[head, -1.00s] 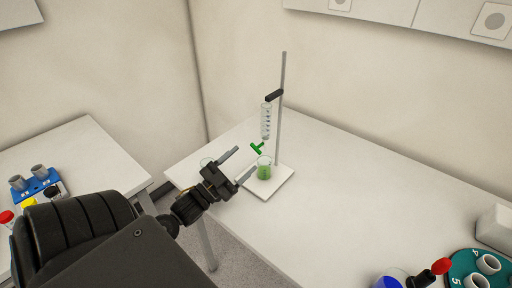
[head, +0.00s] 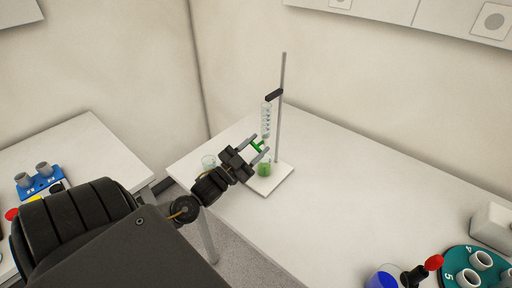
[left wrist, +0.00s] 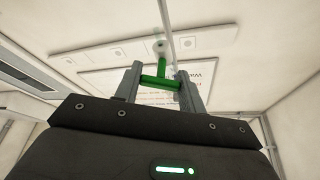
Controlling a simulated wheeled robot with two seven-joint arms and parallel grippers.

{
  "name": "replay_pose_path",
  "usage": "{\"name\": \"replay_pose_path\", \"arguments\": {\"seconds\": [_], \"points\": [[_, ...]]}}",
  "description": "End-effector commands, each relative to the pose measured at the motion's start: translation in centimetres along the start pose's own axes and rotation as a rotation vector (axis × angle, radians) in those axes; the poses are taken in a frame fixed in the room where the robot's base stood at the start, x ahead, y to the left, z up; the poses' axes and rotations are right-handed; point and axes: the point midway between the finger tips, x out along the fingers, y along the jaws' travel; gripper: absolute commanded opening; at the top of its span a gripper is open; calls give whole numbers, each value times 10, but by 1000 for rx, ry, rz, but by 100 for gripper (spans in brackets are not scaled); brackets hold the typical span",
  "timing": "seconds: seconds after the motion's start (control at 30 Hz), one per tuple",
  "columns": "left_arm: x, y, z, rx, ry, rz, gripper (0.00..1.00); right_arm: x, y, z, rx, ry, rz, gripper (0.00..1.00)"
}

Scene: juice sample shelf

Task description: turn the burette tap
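The burette (head: 266,118) is a clear ringed tube clamped upright on a grey stand (head: 281,110) with a white base (head: 281,175). Its green tap (head: 257,146) is at the lower end; in the left wrist view the tap (left wrist: 161,82) is a green T. My left gripper (head: 262,144) reaches it from the left. In the left wrist view its fingers (left wrist: 160,84) are on either side of the crossbar, whose ends seem to meet both fingers. A beaker with green liquid (head: 264,169) stands below on the base. My right gripper is not in view.
A clear empty-looking glass (head: 208,161) stands close to my left wrist. At the lower right are a blue-filled vessel (head: 383,279), a red-topped black item (head: 433,263), a teal round rack (head: 453,264) and a white box (head: 493,224). The table right of the stand is clear.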

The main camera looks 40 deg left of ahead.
Motion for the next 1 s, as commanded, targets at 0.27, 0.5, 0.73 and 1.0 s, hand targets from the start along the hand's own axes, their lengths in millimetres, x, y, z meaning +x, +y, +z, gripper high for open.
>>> {"name": "replay_pose_path", "arguments": {"seconds": [0.27,0.5,0.73,1.0], "points": [[0,0,-1,-48,-1,-20,17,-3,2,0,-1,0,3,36],[1,-1,-2,-318,-2,-134,17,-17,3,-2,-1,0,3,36],[0,0,0,-437,0,-181,17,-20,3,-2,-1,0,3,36],[0,0,0,-438,0,-180,43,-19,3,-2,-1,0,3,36]]}}
